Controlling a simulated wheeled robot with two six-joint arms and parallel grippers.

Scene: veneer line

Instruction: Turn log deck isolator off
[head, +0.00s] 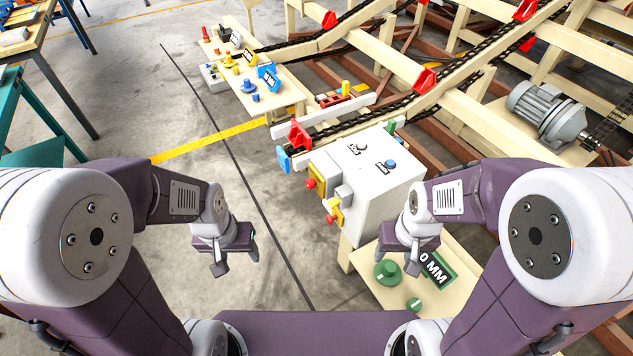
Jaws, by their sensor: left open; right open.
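A white control box (385,185) stands right of centre beside the conveyor. Its left-facing side carries an upper red knob (311,184) on a yellow plate and a lower red knob (331,219) on a yellow plate. I cannot tell which one is the log deck isolator, nor read a switch position. A blue button (390,164) and a second small control (362,147) with dark labels sit on its top. My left gripper (236,264) is open and empty, left of and below the box. My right gripper (406,266) is open over the low table, apart from the knobs.
The low cream table (362,267) holds green round parts (387,272) and a green sign (434,268). A chain conveyor (445,75) with red blocks and a grey motor (548,112) lie behind. A cream bench (285,98) stands further back. Floor left of the box is clear.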

